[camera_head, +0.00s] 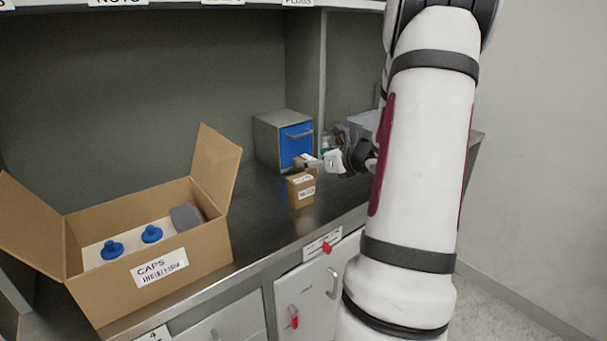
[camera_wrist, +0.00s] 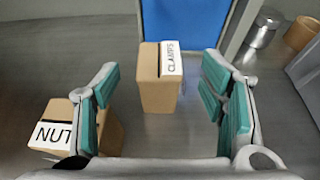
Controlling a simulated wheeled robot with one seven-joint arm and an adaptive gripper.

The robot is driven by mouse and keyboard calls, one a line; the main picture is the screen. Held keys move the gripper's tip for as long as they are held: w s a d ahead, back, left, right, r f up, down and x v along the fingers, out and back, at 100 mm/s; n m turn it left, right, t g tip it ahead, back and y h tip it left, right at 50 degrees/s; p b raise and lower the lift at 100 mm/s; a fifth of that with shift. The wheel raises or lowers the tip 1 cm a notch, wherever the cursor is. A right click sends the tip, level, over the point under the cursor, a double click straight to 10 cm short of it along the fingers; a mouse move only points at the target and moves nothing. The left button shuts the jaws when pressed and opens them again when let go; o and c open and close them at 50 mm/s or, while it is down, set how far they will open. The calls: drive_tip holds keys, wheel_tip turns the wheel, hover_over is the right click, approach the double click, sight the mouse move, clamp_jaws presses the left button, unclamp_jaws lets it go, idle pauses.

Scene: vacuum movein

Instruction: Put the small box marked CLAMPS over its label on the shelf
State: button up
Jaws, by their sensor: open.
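The small CLAMPS box (camera_wrist: 160,85) is brown cardboard with a white label along its top right edge. It stands upright on the dark counter in front of the blue-fronted cabinet. My gripper (camera_wrist: 166,98) is open, with its teal-padded fingers on either side of the space in front of this box.
A second small box marked NUTS (camera_wrist: 58,130) stands close by the left finger. A large open CAPS carton (camera_head: 155,255) fills the counter's left. The blue-fronted cabinet (camera_head: 296,142) stands behind, with cans (camera_wrist: 263,28) to its right. Bare counter lies between carton and small boxes.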

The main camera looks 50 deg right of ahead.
sight(304, 159)
drive_tip(key=shift+b+x, duration=0.3)
drive_tip(key=shift+x, duration=2.45)
drive_tip(key=shift+r, duration=0.15)
drive_tip(key=shift+c, duration=0.6)
drive_tip(key=shift+r, duration=0.1)
drive_tip(key=c, duration=1.4)
